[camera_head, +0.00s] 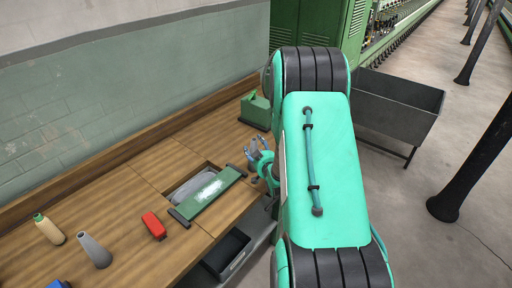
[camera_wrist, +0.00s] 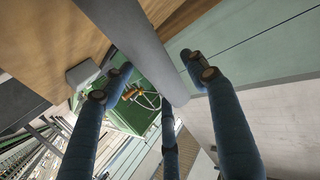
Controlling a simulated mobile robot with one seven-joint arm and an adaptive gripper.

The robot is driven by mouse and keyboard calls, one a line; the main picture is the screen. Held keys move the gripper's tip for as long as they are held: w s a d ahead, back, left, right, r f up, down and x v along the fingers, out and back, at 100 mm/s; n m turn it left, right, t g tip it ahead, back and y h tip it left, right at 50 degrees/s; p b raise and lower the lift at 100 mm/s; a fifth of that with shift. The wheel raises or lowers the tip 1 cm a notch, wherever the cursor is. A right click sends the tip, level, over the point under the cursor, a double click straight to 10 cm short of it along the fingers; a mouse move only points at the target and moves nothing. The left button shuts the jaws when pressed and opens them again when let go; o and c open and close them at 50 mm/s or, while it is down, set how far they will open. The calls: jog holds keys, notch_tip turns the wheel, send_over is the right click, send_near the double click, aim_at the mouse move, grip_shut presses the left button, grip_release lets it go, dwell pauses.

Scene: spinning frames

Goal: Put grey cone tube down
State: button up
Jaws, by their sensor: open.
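A long grey tapered piece (camera_wrist: 135,38), looking like a cone tube, runs between the fingers there. No finger clearly closes on it. I cannot tell what bears it. My arm hides part of the bench's right end in the head view.
A grey metal bin (camera_head: 395,105) stands right of my arm. Bare wood shows between these things.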

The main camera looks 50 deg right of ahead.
jog(key=p+v, duration=0.1)
jog(key=v, duration=1)
jog(key=shift+a, duration=0.1)
jog(key=shift+w+r, duration=0.1)
dwell(0.4)
jog(key=w+a+r+n+g+y, duration=0.2)
jog(key=w+a+r, duration=0.5)
jog(key=r, duration=0.1)
jog(key=a+r+n+g+y, duration=0.1)
jog(key=a+r, duration=0.3)
jog(key=a, duration=0.3)
jog(key=a+r+y, duration=0.2)
jog(key=a+r, duration=0.2)
jog(key=a, duration=0.3)
jog(key=s+a+r+n+g+y, duration=0.1)
jog(key=s+a+r, duration=0.3)
jog(key=s+a, duration=0.5)
jog(key=s+a+r+n+g+y, duration=0.2)
jog(key=s+a+r+g+y, duration=0.1)
jog(key=s+a, duration=0.7)
jog(key=a+r, duration=0.1)
jog(key=a, duration=0.3)
jog(key=shift+s+a+r, duration=0.15)
jog(key=shift+a+r, duration=0.15)
jog(key=shift+a, duration=0.1)
